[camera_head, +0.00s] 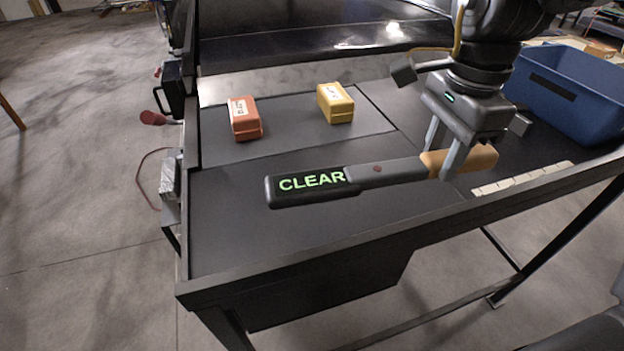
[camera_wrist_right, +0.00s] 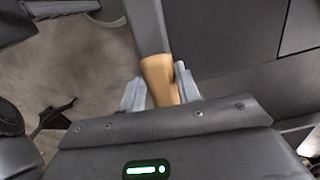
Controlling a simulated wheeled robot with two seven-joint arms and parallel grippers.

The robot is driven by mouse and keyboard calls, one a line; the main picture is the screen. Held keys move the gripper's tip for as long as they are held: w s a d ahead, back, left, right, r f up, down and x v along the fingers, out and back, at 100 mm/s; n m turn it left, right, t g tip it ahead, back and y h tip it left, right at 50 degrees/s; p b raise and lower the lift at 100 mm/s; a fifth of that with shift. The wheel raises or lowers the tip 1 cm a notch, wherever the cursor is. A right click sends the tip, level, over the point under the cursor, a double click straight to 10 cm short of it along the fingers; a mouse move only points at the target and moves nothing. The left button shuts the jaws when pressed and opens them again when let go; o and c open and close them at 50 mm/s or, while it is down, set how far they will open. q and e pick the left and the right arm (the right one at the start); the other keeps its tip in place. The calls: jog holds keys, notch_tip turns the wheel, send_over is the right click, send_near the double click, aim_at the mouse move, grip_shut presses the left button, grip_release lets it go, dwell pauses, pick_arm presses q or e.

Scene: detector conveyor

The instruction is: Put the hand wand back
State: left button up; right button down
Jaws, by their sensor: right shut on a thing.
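The hand wand (camera_head: 385,172) is a long dark paddle with green "CLEAR" lettering at its left end and a tan grip at its right end. My right gripper (camera_head: 443,162) is shut on the wand near the tan grip. The wand lies across the view over the dark table, and I cannot tell its exact height. In the right wrist view, the tan grip (camera_wrist_right: 158,78) sits between the two fingers of the right gripper (camera_wrist_right: 160,92). My left gripper is not in view.
An orange box (camera_head: 244,118) and a yellow box (camera_head: 336,103) stand on the dark table (camera_head: 230,235). The table's left front is clear.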

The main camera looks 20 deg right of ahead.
jog(key=shift+r+n, duration=0.1)
jog(key=shift+n, duration=0.4)
jog(key=shift+w, duration=0.15)
jog(key=w+a+f+p, duration=0.1)
jog(key=w+a+f, duration=0.1)
jog(key=w, duration=0.1)
jog(key=w+a+f+p, duration=0.1)
jog(key=w+a+f, duration=0.1)
jog(key=w+f, duration=0.1)
jog(key=w+a+f+p, duration=0.1)
jog(key=w+a+f, duration=0.1)
jog(key=w+f, duration=0.1)
jog(key=shift+w+a+f+p, duration=0.15)
jog(key=shift+w+a, duration=0.05)
jog(key=shift+w, duration=0.2)
jog(key=shift+w+a+f+p, duration=0.1)
jog(key=shift+w+a+p, duration=0.1)
jog(key=shift+w, duration=0.2)
jog(key=shift+w+a+f, duration=0.1)
jog(key=shift+w+f, duration=0.2)
jog(key=shift+f, duration=0.15)
jog(key=shift+w+a+f, duration=0.1)
jog(key=shift+a+f, duration=0.05)
jog(key=shift+f, duration=0.05)
notch_tip(320, 180, down, 2)
jog(key=shift+f+p, duration=0.2)
jog(key=shift+p, duration=0.15)
jog(key=shift+w+f, duration=0.1)
jog(key=shift+f, duration=0.35)
